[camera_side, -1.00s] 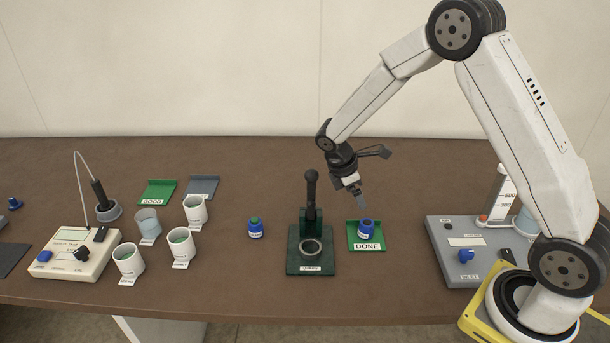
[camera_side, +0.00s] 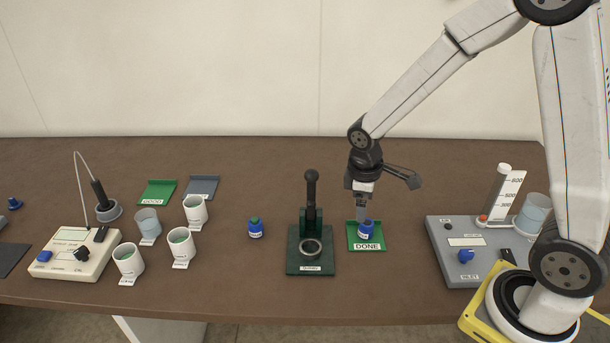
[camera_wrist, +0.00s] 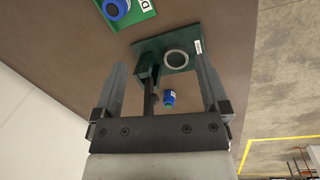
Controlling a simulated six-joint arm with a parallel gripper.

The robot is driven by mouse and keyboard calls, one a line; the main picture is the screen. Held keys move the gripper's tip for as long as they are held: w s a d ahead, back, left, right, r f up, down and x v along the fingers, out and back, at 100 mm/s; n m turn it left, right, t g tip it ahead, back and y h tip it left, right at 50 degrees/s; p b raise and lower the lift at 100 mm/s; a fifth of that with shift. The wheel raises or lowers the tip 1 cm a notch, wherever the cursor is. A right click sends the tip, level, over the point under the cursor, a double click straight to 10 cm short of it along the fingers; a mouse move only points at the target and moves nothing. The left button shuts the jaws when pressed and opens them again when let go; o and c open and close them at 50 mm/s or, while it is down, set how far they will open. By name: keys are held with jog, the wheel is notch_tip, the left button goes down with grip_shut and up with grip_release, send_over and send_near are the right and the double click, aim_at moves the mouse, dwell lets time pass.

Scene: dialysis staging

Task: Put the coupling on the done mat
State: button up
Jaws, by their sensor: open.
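My gripper (camera_side: 361,212) points down, just above and behind the piece on the mat. In the wrist view its fingers (camera_wrist: 160,72) are apart with nothing held between them.
A dark green press (camera_side: 310,262) with an upright lever stands left of the done mat. A grey device (camera_side: 460,240) with a blue knob stands to the right. Several white cups (camera_side: 181,246) and a cream device (camera_side: 74,254) are at left.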

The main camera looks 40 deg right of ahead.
jog(key=s+a+r+m+t+y, duration=0.1)
jog(key=s+a+r+m+t, duration=0.1)
jog(key=s+m, duration=0.4)
jog(key=shift+s+a+r, duration=0.15)
jog(key=shift+s+a, duration=0.45)
jog(key=shift+a, duration=0.1)
dwell(0.6)
